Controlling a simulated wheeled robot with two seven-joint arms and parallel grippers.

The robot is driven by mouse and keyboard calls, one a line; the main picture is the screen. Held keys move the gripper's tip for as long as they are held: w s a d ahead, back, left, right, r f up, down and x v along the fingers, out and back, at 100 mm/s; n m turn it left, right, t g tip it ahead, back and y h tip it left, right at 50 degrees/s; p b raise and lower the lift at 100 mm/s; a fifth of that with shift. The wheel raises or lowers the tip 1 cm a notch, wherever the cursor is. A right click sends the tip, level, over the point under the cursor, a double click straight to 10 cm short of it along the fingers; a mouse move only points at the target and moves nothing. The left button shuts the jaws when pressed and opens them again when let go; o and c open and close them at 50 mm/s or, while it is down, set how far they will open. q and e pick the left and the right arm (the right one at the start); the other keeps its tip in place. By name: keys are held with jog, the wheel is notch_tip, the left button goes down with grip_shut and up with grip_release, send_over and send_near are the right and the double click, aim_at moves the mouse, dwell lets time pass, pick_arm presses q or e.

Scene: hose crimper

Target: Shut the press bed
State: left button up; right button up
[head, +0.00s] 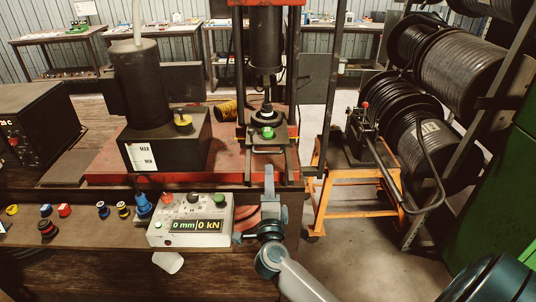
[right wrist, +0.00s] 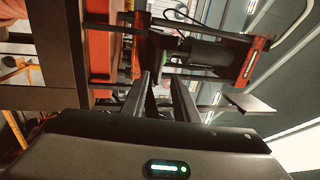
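The press bed (head: 268,145) is a dark plate at the foot of the red-framed press (head: 294,60) in the head view. It sticks out toward me between the uprights, with a green-topped round part (head: 267,132) on it. My right gripper (head: 269,170) is just in front of the bed, pointing toward it. In the right wrist view its two dark fingers (right wrist: 163,82) are apart, with nothing seen between them. Whether a finger touches the bed cannot be told. My left gripper is not in view.
A control box (head: 190,222) reading 0 mm and 0 kN stands left of my right gripper on the wooden bench (head: 80,235). A white cup (head: 168,262) lies nearby. An orange cart (head: 360,185) and hose reels (head: 430,70) stand to the right.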

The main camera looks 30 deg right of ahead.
jog(key=p+x, duration=0.1)
jog(key=x, duration=0.7)
jog(key=shift+w+p, duration=0.2)
jog(key=shift+p, duration=0.2)
jog(key=shift+d, duration=0.1)
grip_shut()
